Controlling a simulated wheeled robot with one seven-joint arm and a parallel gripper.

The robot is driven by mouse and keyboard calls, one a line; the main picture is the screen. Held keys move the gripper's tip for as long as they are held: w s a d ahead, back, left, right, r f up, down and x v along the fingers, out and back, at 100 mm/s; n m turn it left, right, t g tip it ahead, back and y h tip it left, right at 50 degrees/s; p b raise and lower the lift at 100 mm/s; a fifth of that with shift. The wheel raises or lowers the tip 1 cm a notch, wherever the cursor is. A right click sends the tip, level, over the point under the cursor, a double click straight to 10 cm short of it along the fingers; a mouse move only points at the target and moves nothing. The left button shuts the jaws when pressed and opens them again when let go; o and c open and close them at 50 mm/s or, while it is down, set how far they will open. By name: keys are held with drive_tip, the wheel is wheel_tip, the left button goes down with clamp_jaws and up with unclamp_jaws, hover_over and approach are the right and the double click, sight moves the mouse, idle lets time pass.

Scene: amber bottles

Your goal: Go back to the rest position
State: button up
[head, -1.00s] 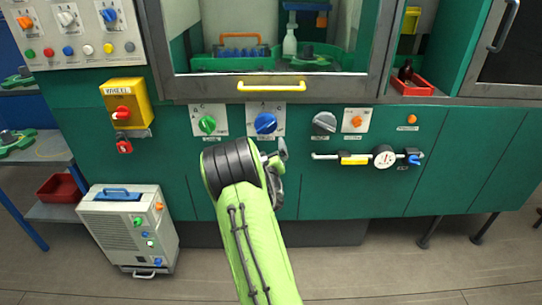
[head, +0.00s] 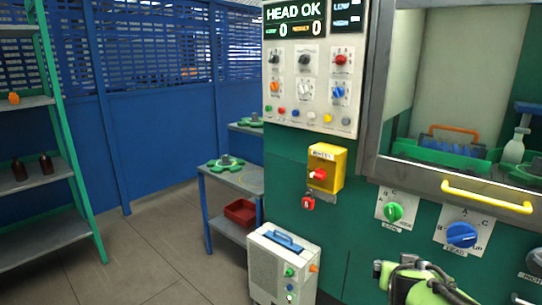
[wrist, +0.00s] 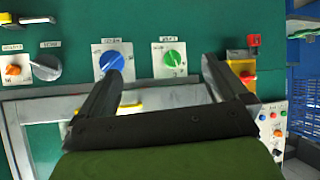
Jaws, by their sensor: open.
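My gripper (wrist: 163,78) shows in the wrist view with its two dark fingers apart and nothing between them. It faces the green cabinet front, with a blue knob (wrist: 112,62) and a green knob (wrist: 173,59) beyond the fingers. In the head view my green arm (head: 425,290) is only partly in frame at the lower right, in front of the cabinet below the same blue knob (head: 462,234). Most of the arm is cut off by the frame edge.
A yellow handle (head: 487,196) sticks out from the cabinet window. A grey wheeled unit (head: 270,268) stands on the floor beside a side table (head: 240,180). A shelf rack (head: 40,250) with two brown bottles (head: 46,162) is at the left. The floor between is clear.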

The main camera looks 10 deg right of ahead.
drive_tip(key=s+a+n+g+y, duration=0.3)
drive_tip(key=s+a+n+y, duration=0.35)
drive_tip(key=s+a, duration=1.4)
wheel_tip(320, 180, up, 16)
drive_tip(key=p, duration=1.6)
drive_tip(key=shift+d+f+g, duration=0.25)
drive_tip(key=shift+g, duration=0.05)
drive_tip(key=shift+w+m, duration=0.1)
drive_tip(key=shift+m, duration=0.15)
